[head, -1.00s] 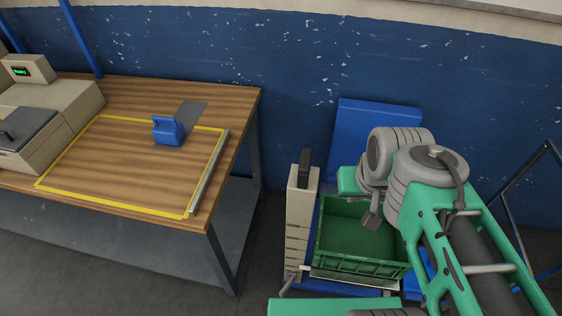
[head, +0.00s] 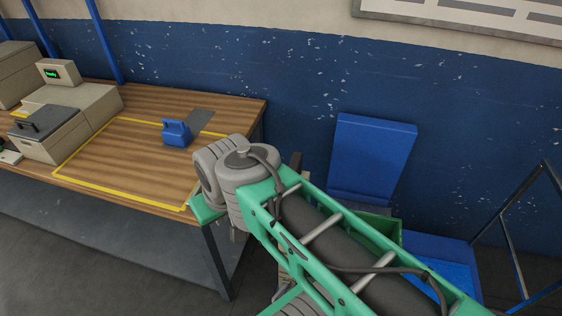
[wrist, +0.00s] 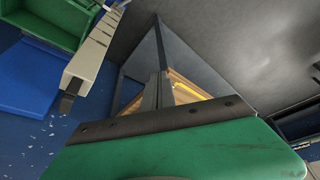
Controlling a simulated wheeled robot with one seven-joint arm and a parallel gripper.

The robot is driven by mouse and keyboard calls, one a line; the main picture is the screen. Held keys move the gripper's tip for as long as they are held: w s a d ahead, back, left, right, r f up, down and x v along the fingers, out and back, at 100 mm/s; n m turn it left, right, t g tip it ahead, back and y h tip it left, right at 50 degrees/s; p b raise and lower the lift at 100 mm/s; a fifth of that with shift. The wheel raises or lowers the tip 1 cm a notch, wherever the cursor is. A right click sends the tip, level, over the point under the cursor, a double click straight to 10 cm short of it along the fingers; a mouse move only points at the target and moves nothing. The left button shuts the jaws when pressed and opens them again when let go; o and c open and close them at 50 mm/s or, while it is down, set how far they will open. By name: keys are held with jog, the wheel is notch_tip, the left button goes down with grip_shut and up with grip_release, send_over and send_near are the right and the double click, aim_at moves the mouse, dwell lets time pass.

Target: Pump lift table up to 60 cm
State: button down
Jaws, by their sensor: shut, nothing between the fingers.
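A green crate (head: 383,228) rests low beside the blue wall, mostly hidden behind my arm in the head view. It also shows in the wrist view (wrist: 48,22), next to a beige column (wrist: 95,45) with dark marks and a black tip (wrist: 66,104). A blue surface (wrist: 22,80) lies beside the crate. In the head view the column and most of the lift table are covered by my arm. No height reading is legible. My gripper (wrist: 157,92) is shut and empty, apart from the column and pointing toward the workbench's leg and underside.
A wooden workbench (head: 115,155) with a yellow outlined area stands at left, close to my arm. It carries a blue block-shaped object (head: 176,133) and beige machines (head: 75,105). A blue panel (head: 370,155) leans at the wall. A dark frame (head: 510,235) stands at right.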

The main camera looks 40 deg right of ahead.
jog(key=shift+d, duration=0.1)
jog(key=w+d+r+n+g+p, duration=0.1)
jog(key=w+d+r+n+p, duration=0.1)
jog(key=w+d+r+n, duration=0.3)
jog(key=n+g+y+p, duration=0.2)
jog(key=n+y+p, duration=0.15)
jog(key=n, duration=0.65)
send_near(297, 160)
jog(key=shift+w+a+r+h+p, duration=0.15)
jog(key=shift+a+r+h+p, duration=0.2)
jog(key=shift+h+p, duration=0.1)
jog(key=b+x, duration=0.5)
jog(key=x, duration=0.2)
